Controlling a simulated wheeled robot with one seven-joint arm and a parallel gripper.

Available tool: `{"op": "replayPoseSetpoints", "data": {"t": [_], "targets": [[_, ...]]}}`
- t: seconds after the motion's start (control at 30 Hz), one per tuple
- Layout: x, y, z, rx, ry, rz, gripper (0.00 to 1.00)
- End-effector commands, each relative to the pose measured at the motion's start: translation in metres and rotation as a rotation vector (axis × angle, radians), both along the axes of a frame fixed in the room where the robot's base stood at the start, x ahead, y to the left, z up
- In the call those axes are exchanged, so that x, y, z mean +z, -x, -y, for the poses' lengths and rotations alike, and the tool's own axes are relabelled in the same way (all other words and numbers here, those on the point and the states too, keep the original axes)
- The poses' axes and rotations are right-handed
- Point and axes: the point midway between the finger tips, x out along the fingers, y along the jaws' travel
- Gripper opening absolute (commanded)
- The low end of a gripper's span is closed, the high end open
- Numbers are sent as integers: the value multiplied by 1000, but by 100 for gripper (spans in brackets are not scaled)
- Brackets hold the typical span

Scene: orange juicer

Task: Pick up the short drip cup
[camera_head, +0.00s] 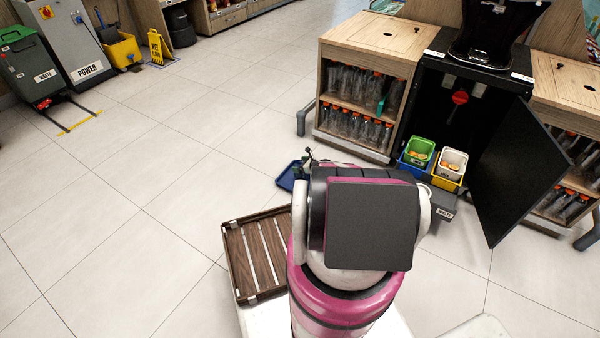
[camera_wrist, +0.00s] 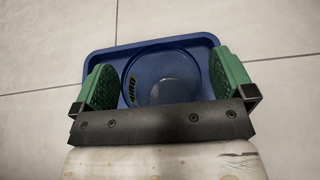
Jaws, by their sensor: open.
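The short drip cup (camera_wrist: 162,85) is a round, clear blue cup with a dark-lettered label on its left side in the wrist view. It appears on a blue tray (camera_wrist: 105,58). My gripper (camera_wrist: 165,72) is open, with its green pads to the left and right of the cup and a gap on each side. I cannot tell how far down the fingers reach. The lower edge of the cup is hidden behind my gripper's dark bar. In the head view, the tray (camera_head: 287,179) shows just left of my arm; the cup is hidden or too small to tell.
A slatted brown tray (camera_head: 262,255) is beside my arm.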

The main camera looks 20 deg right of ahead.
Motion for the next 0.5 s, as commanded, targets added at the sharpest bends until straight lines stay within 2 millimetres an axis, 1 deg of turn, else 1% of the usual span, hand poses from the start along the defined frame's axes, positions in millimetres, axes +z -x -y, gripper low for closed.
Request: {"op": "replayPoseSetpoints", "data": {"t": [0.17,0.2,0.27,0.3,0.37,0.4,0.5], "targets": [[0,0,-1,0,0,0,100],[0,0,-1,0,0,0,97],[0,0,-1,0,0,0,77],[0,0,-1,0,1,1,64],[0,0,-1,0,1,1,45],[0,0,-1,0,1,1,37],[0,0,-1,0,1,1,37]]}}
